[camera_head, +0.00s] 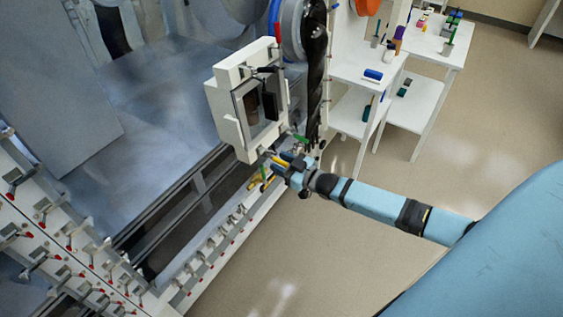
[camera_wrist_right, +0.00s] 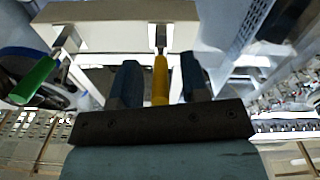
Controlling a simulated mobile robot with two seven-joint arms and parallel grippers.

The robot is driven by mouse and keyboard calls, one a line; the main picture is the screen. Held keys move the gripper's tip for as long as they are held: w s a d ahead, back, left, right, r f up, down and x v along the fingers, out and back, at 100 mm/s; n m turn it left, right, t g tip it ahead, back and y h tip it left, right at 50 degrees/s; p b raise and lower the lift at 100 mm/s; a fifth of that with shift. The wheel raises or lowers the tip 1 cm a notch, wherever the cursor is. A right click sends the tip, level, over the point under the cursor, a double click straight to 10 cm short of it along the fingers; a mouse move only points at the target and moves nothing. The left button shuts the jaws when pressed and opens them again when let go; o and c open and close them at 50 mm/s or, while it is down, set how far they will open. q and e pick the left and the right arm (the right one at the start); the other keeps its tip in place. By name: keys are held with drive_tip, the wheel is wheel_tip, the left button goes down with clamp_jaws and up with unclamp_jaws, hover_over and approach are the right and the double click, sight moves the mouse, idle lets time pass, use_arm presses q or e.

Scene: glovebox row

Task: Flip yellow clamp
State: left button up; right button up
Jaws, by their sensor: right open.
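The yellow clamp (camera_wrist_right: 160,80) shows in the right wrist view as a yellow handle on a metal arm, fixed at the edge of a white box. My right gripper (camera_wrist_right: 158,80) is open, with one dark blue finger on each side of the yellow handle. A gap shows on both sides, so the fingers look apart from it. In the head view the right gripper (camera_head: 282,160) is at the lower edge of the white box, with the yellow handle (camera_head: 279,161) at its tip. My left gripper is not in view.
A green-handled clamp (camera_wrist_right: 35,80) sits left of the yellow one in the wrist view. The white box (camera_head: 247,100) stands above the gripper. A rail of several red-tipped clamps (camera_head: 70,240) runs at lower left. White tables (camera_head: 365,70) stand behind; the floor (camera_head: 330,250) is clear.

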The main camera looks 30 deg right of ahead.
clamp_jaws()
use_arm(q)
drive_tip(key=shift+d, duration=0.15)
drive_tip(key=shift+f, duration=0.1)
